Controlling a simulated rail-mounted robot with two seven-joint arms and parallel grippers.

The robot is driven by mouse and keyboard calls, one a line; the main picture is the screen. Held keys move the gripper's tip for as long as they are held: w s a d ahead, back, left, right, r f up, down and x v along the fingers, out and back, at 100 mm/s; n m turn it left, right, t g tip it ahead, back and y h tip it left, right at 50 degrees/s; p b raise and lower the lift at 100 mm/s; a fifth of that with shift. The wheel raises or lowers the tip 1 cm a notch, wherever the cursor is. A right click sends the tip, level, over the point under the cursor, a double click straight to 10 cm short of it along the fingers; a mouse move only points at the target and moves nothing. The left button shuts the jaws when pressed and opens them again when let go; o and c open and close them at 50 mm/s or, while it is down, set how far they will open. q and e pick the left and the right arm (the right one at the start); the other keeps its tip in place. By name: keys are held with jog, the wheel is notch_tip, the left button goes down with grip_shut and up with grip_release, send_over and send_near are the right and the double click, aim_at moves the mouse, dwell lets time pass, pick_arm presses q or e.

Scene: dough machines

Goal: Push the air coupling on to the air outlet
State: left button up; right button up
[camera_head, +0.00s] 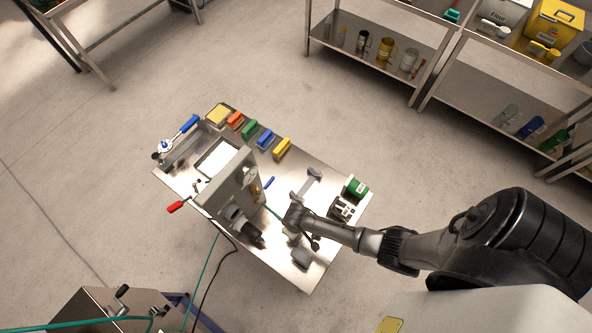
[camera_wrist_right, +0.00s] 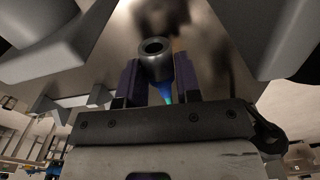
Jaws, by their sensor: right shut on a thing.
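My right gripper (camera_head: 293,215) reaches in from the right over the steel table, beside the machine (camera_head: 238,185). In the right wrist view its two dark fingers (camera_wrist_right: 158,82) are shut on the air coupling (camera_wrist_right: 155,62), a grey metal cylinder with a round open end. A blue-green hose (camera_wrist_right: 166,97) runs from the coupling between the fingers. In the head view the coupling is hidden by the gripper, and a thin teal line (camera_head: 270,210) shows just left of it. I cannot make out the air outlet for certain in either view. My left gripper is not in view.
Hoses hang off the front edge. Shelves (camera_head: 365,55) stand at the back right. Open floor surrounds the table.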

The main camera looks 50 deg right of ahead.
jog(key=shift+r+p, duration=0.95)
jog(key=shift+r, duration=0.3)
jog(key=shift+w, duration=0.1)
